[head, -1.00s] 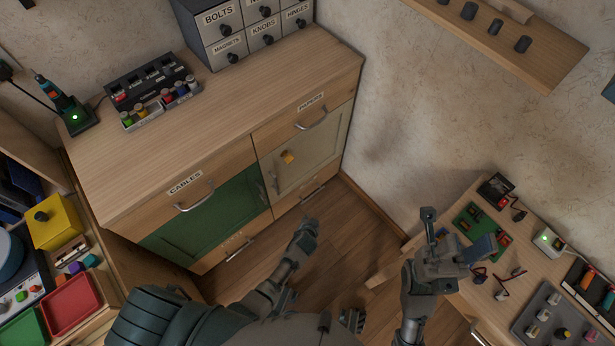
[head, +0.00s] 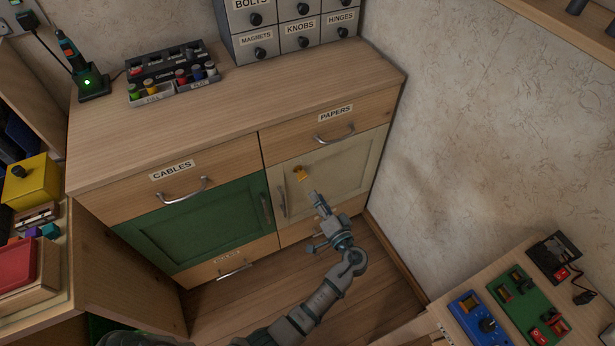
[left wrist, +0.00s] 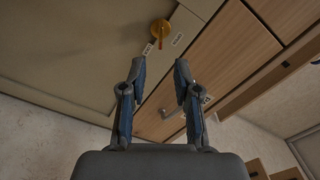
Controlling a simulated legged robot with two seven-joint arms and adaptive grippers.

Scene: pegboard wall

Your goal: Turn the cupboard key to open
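The cupboard key (head: 301,174) is a small orange-yellow knob near the upper left of the cream cupboard door (head: 335,165). In the left wrist view the key (left wrist: 161,30) is round with a raised grip, with two small white labels beside it. My left gripper (head: 316,197) is just below the key in the head view, apart from it. In the left wrist view its two fingers (left wrist: 158,72) are spread with nothing between them, and the key lies beyond the tips. My right gripper is not in view.
A green door (head: 200,222) with its own handle is left of the cream door. Drawers labelled CABLES (head: 172,169) and PAPERS (head: 335,113) with metal handles sit above. A wall stands close on the right, and a low bench (head: 470,300) with electronics is at lower right.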

